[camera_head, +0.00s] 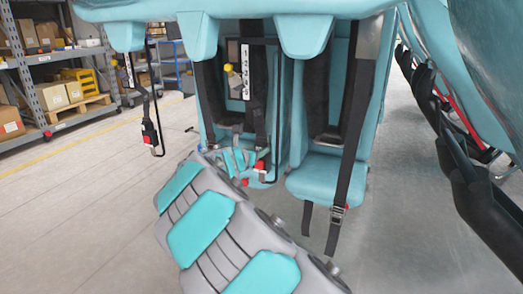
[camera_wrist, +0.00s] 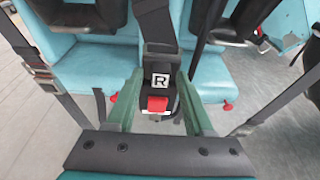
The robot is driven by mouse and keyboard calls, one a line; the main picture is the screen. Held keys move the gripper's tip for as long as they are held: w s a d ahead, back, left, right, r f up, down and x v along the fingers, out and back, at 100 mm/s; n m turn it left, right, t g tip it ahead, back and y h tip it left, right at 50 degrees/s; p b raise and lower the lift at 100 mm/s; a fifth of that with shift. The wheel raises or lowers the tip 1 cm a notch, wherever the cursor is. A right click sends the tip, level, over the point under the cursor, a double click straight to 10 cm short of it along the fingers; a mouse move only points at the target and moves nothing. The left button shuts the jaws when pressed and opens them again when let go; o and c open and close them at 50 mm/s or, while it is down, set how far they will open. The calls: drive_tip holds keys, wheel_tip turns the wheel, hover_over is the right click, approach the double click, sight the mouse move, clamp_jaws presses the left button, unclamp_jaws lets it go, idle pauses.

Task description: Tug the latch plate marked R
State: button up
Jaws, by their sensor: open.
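In the wrist view the latch plate marked R (camera_wrist: 160,80) shows a black R on a white label. It hangs at the end of a black strap (camera_wrist: 155,22) and sits at a dark buckle with a red button (camera_wrist: 157,104). Whether it is fully seated in the buckle, I cannot tell. My gripper (camera_wrist: 160,82) is open, with one green finger on each side of the plate and buckle. Whether either finger touches them is unclear. In the head view my gripper (camera_head: 233,160) is at the front of the middle seat, where the R label cannot be made out.
A teal seat (camera_head: 325,178) with a dangling strap and metal buckle (camera_head: 338,212) stands to the right. Another strap with a red-button buckle (camera_head: 150,138) hangs at the left. Teal car body (camera_head: 305,35) overhangs the seats. Shelving (camera_head: 55,85) stands far left; the floor at left is clear.

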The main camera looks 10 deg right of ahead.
drive_tip(key=shift+p, duration=0.35)
idle(0.4)
clamp_jaws()
idle(1.2)
idle(0.5)
drive_tip(key=shift+d, duration=0.1)
idle(1.1)
